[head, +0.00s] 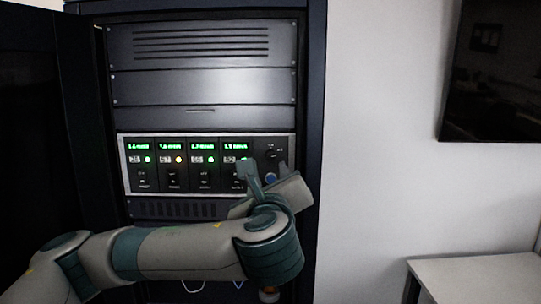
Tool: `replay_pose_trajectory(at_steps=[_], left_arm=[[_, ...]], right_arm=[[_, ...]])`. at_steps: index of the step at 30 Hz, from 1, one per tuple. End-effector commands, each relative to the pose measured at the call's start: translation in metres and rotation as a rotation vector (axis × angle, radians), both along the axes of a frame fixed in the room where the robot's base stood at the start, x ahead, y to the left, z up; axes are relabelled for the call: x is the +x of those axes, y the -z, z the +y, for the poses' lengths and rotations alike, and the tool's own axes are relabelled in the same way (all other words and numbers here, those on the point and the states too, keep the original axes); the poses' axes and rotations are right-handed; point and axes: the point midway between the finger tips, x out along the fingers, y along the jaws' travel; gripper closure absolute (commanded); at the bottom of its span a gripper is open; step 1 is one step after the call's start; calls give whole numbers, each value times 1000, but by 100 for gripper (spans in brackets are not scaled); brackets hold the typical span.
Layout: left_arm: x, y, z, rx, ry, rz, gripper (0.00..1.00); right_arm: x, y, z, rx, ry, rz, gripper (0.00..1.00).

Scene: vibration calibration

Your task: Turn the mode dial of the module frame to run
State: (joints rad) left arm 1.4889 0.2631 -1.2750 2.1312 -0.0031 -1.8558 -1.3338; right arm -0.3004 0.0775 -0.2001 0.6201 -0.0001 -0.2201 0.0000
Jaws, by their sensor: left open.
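The module frame (124,166) is a silver-edged panel in the rack, with several dark modules side by side, each with a green display. The mode dial (272,155) is a small dark knob with tiny markings at the frame's upper right; its setting is too small to read. My left gripper (266,169) is open in front of the frame's right end, just below the dial in the picture. Whether it touches anything there I cannot tell. The hand and wrist hide the lower right corner of the frame. My right gripper is out of view.
A blue round button (271,178) shows near the left fingers. A white table (480,275) stands at lower right.

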Motion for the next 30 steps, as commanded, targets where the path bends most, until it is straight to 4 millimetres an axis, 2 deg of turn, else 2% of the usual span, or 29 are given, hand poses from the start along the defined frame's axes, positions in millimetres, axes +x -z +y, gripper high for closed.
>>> replay_pose_trajectory(at_steps=[1, 18, 24, 30], left_arm=[[9, -4, 1, 1, -3, 2, 60], [110, -4, 1, 0, -2, 2, 60], [133, -3, 0, -2, 0, 1, 60], [143, -1, 0, -1, 1, 0, 60]], right_arm=[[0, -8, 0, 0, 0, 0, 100], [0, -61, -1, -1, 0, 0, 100], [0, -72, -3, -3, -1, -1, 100], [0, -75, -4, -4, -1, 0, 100]])
